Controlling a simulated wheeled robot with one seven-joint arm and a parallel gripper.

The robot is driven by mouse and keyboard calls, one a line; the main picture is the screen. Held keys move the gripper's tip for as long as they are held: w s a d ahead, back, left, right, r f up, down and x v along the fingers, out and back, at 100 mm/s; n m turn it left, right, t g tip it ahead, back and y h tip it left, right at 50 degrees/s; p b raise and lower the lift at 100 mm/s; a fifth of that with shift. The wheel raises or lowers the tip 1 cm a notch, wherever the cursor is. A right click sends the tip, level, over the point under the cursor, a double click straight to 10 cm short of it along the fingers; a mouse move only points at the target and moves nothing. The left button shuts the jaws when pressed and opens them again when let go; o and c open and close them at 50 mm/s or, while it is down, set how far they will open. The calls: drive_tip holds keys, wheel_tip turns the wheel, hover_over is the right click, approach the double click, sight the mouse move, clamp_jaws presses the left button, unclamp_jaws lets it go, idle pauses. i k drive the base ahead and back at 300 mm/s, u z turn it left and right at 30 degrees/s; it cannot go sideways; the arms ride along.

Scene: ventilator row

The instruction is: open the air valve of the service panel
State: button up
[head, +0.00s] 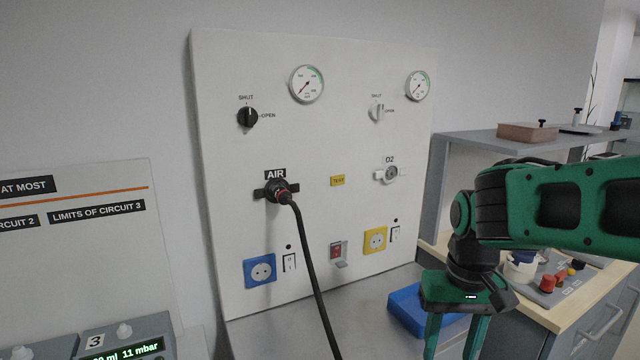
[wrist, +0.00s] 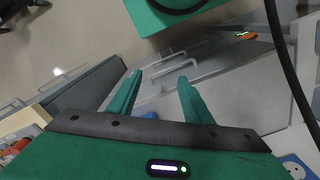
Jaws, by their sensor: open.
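The service panel (head: 330,130) is a white upright board. Its air valve (head: 247,117) is a black knob at the upper left, above the AIR label, with SHUT printed above it and OPEN to its right. The knob's handle looks upright, toward SHUT. A black hose (head: 308,250) is plugged into the AIR port (head: 276,190) below. My gripper (head: 455,338) is open and empty, pointing down at the lower right, well away from the knob. In the wrist view my gripper (wrist: 160,82) has nothing between its fingers; the knob does not show there.
A white O2 knob (head: 377,112) and two gauges share the panel, with sockets and switches below. A blue bin (head: 408,308) stands behind my gripper. A grey shelf (head: 520,138) and a counter with bottles are at right. The air knob's front is clear; the hose hangs below.

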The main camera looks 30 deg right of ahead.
sight(247, 116)
drive_tip(key=k, duration=1.15)
drive_tip(key=u, duration=0.6)
drive_tip(key=i, duration=0.65)
drive_tip(key=z, duration=0.05)
